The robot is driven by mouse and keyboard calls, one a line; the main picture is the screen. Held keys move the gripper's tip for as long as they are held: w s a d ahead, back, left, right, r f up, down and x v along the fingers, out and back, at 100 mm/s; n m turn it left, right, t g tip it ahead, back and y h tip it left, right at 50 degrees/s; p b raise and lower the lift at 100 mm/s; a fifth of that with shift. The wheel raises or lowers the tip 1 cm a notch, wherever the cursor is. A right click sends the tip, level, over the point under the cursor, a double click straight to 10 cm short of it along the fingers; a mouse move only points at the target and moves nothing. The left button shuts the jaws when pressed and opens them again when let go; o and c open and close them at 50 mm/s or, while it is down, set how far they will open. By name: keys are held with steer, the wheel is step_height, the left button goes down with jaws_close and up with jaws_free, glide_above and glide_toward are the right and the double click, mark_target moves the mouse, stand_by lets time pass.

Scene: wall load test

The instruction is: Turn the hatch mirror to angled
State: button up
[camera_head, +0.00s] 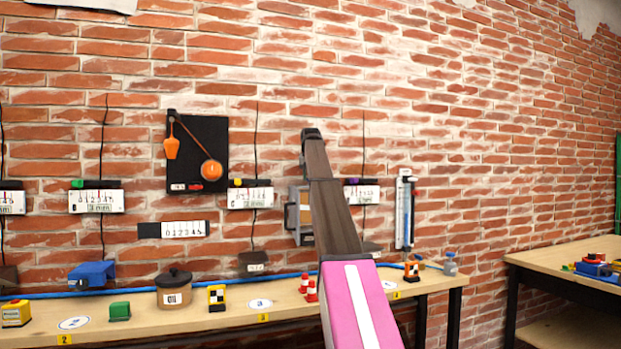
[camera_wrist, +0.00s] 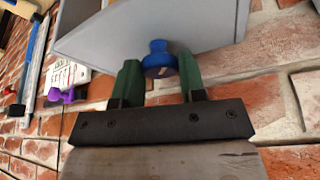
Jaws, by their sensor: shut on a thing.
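A grey box-like fitting (camera_head: 293,217) hangs on the brick wall, partly hidden behind my arm in the head view. In the wrist view a flat grey panel (camera_wrist: 105,35) fills the top, with a blue knob (camera_wrist: 157,50) at its lower edge. I take this panel to be part of the hatch mirror; its reflecting face is not clearly seen. My gripper (camera_wrist: 160,66) has its two green fingers on either side of the knob, shut on it. In the head view my arm hides the fingers and the knob.
Gauges with scales (camera_head: 250,197) and cables hang along the wall. A black board (camera_head: 209,138) with orange items is to the left and a blue-scaled vertical gauge (camera_head: 404,210) to the right. Below, a wooden bench (camera_head: 190,318) holds a pot (camera_head: 174,294) and small blocks.

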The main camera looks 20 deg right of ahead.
steer(key=o, duration=0.9)
steer(key=v, duration=1)
steer(key=shift+r, duration=0.4)
steer(key=shift+s+a, duration=0.1)
steer(key=shift+s, duration=0.05)
